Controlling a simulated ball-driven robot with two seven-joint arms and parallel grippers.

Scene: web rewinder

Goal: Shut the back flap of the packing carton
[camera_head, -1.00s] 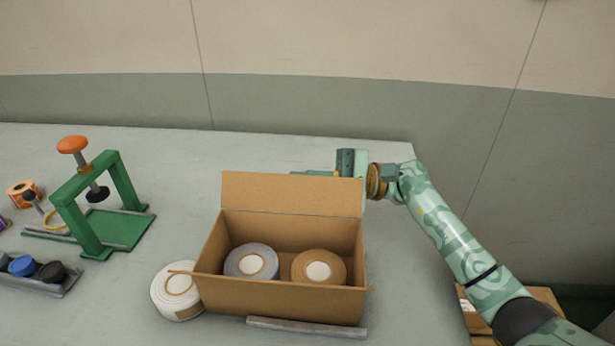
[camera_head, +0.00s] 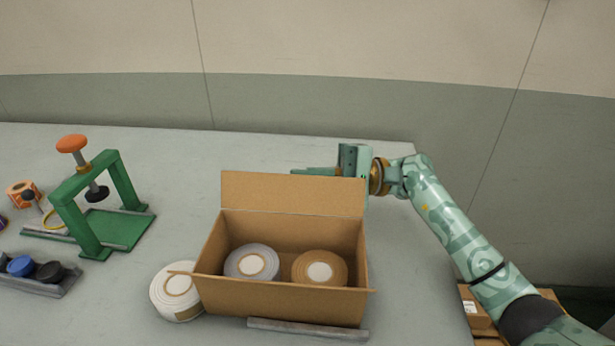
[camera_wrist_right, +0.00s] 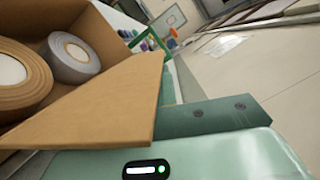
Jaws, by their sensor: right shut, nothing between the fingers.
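The open packing carton (camera_head: 280,299) stands on the table with a grey roll (camera_head: 252,262) and a brown roll (camera_head: 320,268) inside. Its back flap (camera_head: 293,194) stands up, leaning slightly back. My right gripper (camera_head: 300,171) is behind the back flap, its shut fingers pointing left and partly hidden by the flap. I cannot tell whether it touches the flap. In the right wrist view the flap (camera_wrist_right: 105,108) lies close in front of the gripper, and the grey roll (camera_wrist_right: 70,57) and brown roll (camera_wrist_right: 20,78) show beyond it. My left gripper is not in view.
A green press (camera_head: 120,190) with an orange knob and a tray (camera_head: 50,284) of dark caps stand at the left.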

